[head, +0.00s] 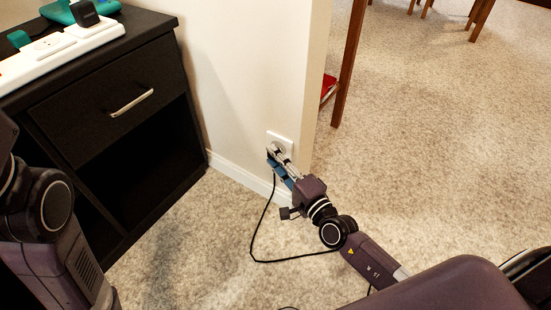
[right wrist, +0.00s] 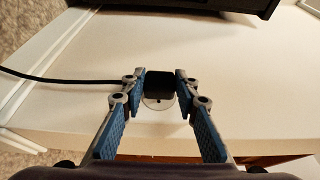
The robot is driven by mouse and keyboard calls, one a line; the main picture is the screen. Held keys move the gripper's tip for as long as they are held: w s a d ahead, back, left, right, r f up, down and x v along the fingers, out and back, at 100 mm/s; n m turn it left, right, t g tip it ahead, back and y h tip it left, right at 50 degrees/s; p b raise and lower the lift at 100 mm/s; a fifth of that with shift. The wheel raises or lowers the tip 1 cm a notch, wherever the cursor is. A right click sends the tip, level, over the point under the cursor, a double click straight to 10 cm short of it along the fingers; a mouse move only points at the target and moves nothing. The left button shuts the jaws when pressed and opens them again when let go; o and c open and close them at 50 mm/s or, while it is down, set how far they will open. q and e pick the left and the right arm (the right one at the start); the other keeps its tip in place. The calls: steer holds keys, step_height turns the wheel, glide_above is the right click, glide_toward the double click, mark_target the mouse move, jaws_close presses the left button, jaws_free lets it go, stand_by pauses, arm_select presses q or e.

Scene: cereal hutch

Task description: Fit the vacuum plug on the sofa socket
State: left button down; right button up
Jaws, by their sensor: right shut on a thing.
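The sofa socket (head: 286,138) is a white plate low on the cream wall, near the wall's outer corner. My right gripper (head: 274,155) is right at it, its fingers partly covering the plate. In the right wrist view my right gripper (right wrist: 160,86) is shut on the black vacuum plug (right wrist: 159,80). The round face of the socket (right wrist: 158,103) shows just by the plug. I cannot tell whether the plug touches the socket or sits in it. The plug's black cord (right wrist: 55,80) runs off to the left. My left gripper is out of view; only its arm shows at the left.
A black cabinet (head: 85,125) with a drawer handle stands left of the socket, carrying a white power strip (head: 62,45) with a black plug. The cord (head: 258,225) loops onto the carpet. Wooden furniture legs (head: 348,65) stand beyond the wall corner. Carpet is open at right.

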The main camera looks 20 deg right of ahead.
stand_by(0.5)
stand_by(0.4)
steer(key=shift+w+d, duration=0.2)
steer(key=shift+d, duration=0.05)
stand_by(0.3)
steer(key=shift+w+d, duration=0.15)
steer(key=shift+d, duration=0.05)
steer(key=o, duration=1.2)
steer(key=shift+o, duration=0.2)
steer(key=v, duration=1.2)
